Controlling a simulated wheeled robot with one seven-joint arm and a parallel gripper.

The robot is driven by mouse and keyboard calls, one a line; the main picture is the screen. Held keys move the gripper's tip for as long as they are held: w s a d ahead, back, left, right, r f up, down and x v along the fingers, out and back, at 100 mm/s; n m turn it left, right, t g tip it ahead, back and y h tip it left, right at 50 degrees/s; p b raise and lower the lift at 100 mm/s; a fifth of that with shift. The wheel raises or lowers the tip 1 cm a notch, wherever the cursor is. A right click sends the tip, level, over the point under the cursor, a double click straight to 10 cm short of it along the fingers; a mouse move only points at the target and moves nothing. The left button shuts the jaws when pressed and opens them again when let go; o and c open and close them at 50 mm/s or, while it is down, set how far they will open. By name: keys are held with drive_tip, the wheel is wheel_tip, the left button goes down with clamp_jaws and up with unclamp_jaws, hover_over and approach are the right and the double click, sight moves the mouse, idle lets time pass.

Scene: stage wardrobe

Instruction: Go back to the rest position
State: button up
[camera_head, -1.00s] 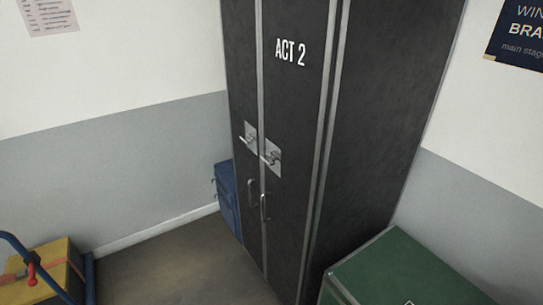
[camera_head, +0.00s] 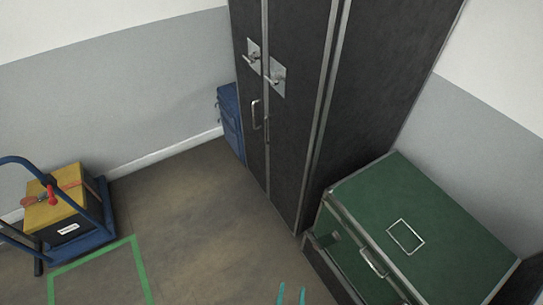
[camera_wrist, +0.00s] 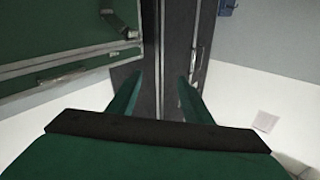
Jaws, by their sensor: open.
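My gripper (camera_head: 291,294) shows only as two teal fingertips at the bottom edge of the head view, in front of the green trunk. In the wrist view my gripper (camera_wrist: 160,88) has its two green fingers spread apart. The gap between them is empty, with the black wardrobe (camera_wrist: 175,50) seen behind. The rest of my arm is out of the head view.
The tall black wardrobe (camera_head: 297,120) stands shut in the corner. The green trunk (camera_head: 440,225) is at its right. A blue case (camera_head: 230,120) is by its left side. A blue trolley (camera_head: 104,213) carries a yellow-topped box (camera_head: 65,207). Green tape (camera_head: 141,270) marks otherwise clear floor.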

drive_tip(key=s+a+r+n+g+y, duration=0.1)
drive_tip(key=s+a+r, duration=0.1)
drive_tip(key=r, duration=0.5)
drive_tip(key=s+a+r+n+g+y, duration=0.1)
drive_tip(key=s+a+r, duration=0.1)
drive_tip(key=s+r, duration=0.3)
drive_tip(key=s+a+r+n+g+y, duration=0.1)
drive_tip(key=s+a+r+n, duration=0.1)
drive_tip(key=r, duration=0.9)
drive_tip(key=shift+s+a+y, duration=0.3)
drive_tip(key=shift+s, duration=0.6)
drive_tip(key=shift+r, duration=0.1)
drive_tip(key=c, duration=0.4)
drive_tip(key=shift+o, duration=0.2)
